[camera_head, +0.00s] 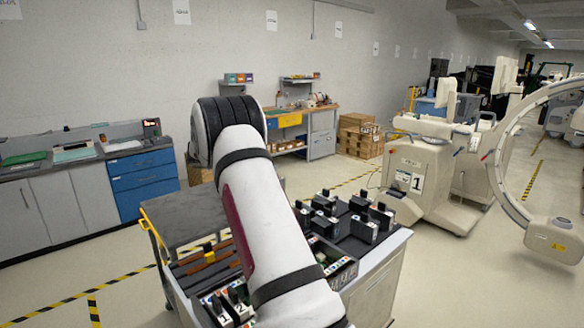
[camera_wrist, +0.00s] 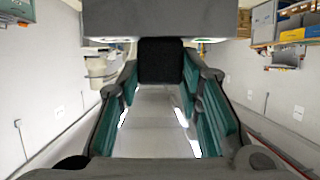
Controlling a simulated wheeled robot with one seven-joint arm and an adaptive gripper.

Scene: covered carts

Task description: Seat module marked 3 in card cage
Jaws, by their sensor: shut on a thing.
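In the wrist view my gripper (camera_wrist: 160,75) has its two teal-padded fingers on either side of a black block (camera_wrist: 160,60), and it is shut on it. A wide grey body (camera_wrist: 165,20) lies just beyond the block and seems part of the same held module. No number shows on it. In the head view my white arm hides the gripper. Modules marked 1 (camera_head: 222,315) and 2 (camera_head: 238,297) stand in what looks like the card cage (camera_head: 208,298), at the cart's front left, partly behind my arm. I cannot make out a 3 anywhere.
Several black modules with upright handles (camera_head: 326,202) stand on the cart's right side (camera_head: 395,240). A tray with coloured parts (camera_head: 340,268) lies in front of them. A grey cover (camera_head: 180,210) is at the cart's back left. A C-shaped machine (camera_head: 425,180) stands to the right.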

